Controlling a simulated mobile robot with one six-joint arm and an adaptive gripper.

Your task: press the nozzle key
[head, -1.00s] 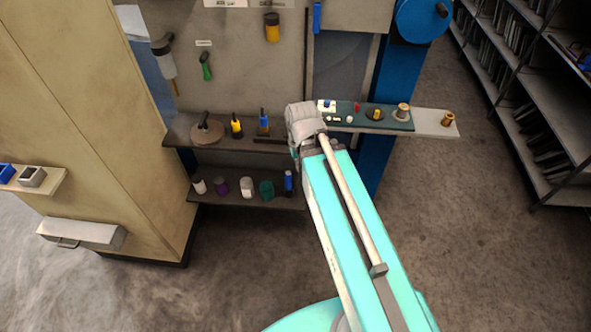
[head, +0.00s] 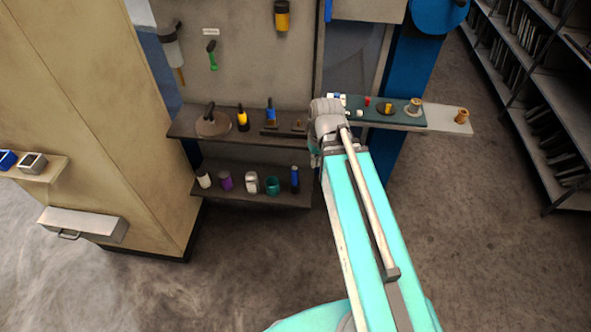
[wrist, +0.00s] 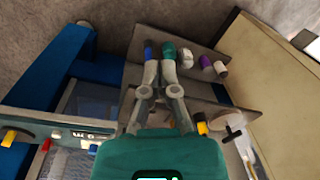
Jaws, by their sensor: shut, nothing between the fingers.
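A dark green control panel (head: 400,117) lies on the ledge at the back. It carries small white keys (head: 360,113), a red piece (head: 367,101) and a yellow knob (head: 388,108) on a dark disc. In the wrist view the white keys (wrist: 84,143) and a small printed label lie left of my gripper. I cannot tell which key is the nozzle key. My gripper (wrist: 161,52) is shut and empty; its fingertips appear over the shelves beside the panel, apart from the keys. In the head view my own arm hides the fingers and the panel's left end.
Left of the panel, an upper shelf (head: 190,127) holds tools and a round disc. A lower shelf (head: 240,194) holds several small containers. A blue post (head: 412,70) stands behind the panel. A brass spool (head: 461,115) stands on the ledge's right end. Open floor lies in front.

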